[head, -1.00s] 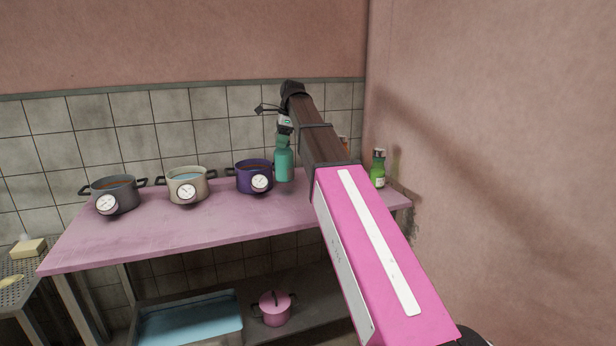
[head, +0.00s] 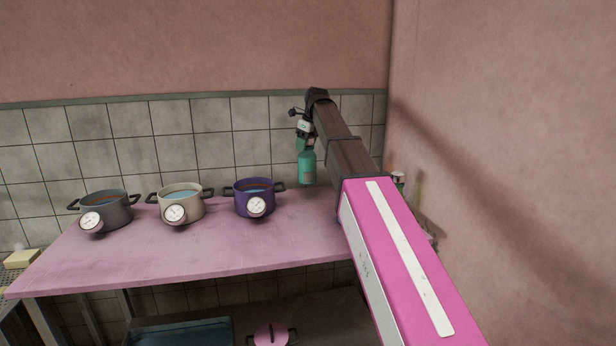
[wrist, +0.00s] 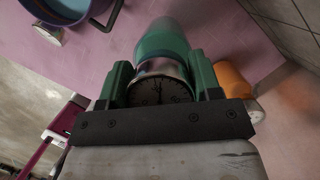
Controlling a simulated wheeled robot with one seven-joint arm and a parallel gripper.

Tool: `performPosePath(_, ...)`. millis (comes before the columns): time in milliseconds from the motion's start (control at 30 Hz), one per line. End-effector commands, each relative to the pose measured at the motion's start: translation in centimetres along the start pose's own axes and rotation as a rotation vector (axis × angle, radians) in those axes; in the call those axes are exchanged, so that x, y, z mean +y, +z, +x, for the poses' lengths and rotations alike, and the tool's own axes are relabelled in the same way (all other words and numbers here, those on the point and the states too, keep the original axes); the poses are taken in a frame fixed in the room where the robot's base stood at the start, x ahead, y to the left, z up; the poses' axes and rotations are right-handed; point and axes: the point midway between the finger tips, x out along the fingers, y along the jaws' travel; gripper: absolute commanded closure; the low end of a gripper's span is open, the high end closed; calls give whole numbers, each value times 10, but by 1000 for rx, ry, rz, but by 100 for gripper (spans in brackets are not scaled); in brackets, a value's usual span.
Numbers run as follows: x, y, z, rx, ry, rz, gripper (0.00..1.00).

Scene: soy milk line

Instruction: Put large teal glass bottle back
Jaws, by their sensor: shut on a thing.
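The large teal glass bottle (head: 307,167) is upright at the back right of the pink table (head: 190,250), right of the purple pot. My gripper (head: 305,143) is shut on its top from above. In the wrist view my gripper's two green fingers (wrist: 160,88) close on either side of the bottle's silver and dark cap, and the teal body (wrist: 163,42) shows beyond. I cannot tell whether the bottle's base touches the table.
A purple pot (head: 254,198), a cream pot (head: 182,204) and a dark grey pot (head: 106,212) with gauges stand on the table. An orange bottle (wrist: 232,77) is close to the gripper in the wrist view. A wall (head: 500,120) bounds the right side.

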Motion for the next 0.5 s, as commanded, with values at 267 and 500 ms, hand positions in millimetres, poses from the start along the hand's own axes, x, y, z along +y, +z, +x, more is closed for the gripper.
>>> performPosePath(267,1,-11,39,0,0,-2,100)
performPosePath(500,1,-17,60,1,1,-2,100)
